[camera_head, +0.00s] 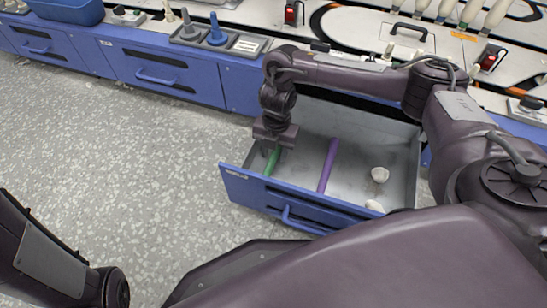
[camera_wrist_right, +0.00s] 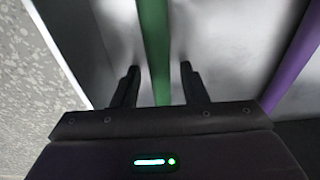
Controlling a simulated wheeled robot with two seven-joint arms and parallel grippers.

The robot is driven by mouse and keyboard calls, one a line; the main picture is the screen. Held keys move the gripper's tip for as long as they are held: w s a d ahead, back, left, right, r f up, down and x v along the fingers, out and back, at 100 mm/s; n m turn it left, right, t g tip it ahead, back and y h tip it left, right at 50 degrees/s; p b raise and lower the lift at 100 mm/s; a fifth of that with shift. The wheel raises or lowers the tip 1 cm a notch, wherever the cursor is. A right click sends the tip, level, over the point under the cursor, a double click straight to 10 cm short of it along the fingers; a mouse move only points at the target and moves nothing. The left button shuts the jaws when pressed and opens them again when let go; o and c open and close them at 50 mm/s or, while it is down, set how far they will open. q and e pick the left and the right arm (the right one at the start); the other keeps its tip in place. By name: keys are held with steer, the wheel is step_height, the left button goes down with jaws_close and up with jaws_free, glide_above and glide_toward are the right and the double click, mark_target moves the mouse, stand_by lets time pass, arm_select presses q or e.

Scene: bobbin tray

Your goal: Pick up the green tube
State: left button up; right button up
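The green tube (camera_head: 272,160) lies in the open drawer (camera_head: 401,163), near its left wall. In the right wrist view the green tube (camera_wrist_right: 154,45) runs between the two fingers of my right gripper (camera_wrist_right: 158,84). The fingers stand apart, with a gap on each side of the tube. In the head view my right gripper (camera_head: 275,145) is over the left part of the drawer and hides part of the tube. My left arm shows at the lower left; its fingers are not in view.
A purple tube (camera_head: 328,164) lies right of the green one and also shows in the right wrist view (camera_wrist_right: 298,57). Two whitish round items, one of them a white bobbin-like piece (camera_head: 380,174), lie at the drawer's right. The blue drawer front (camera_head: 262,192) and grey walls bound the space.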

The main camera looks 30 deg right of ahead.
jaws_close()
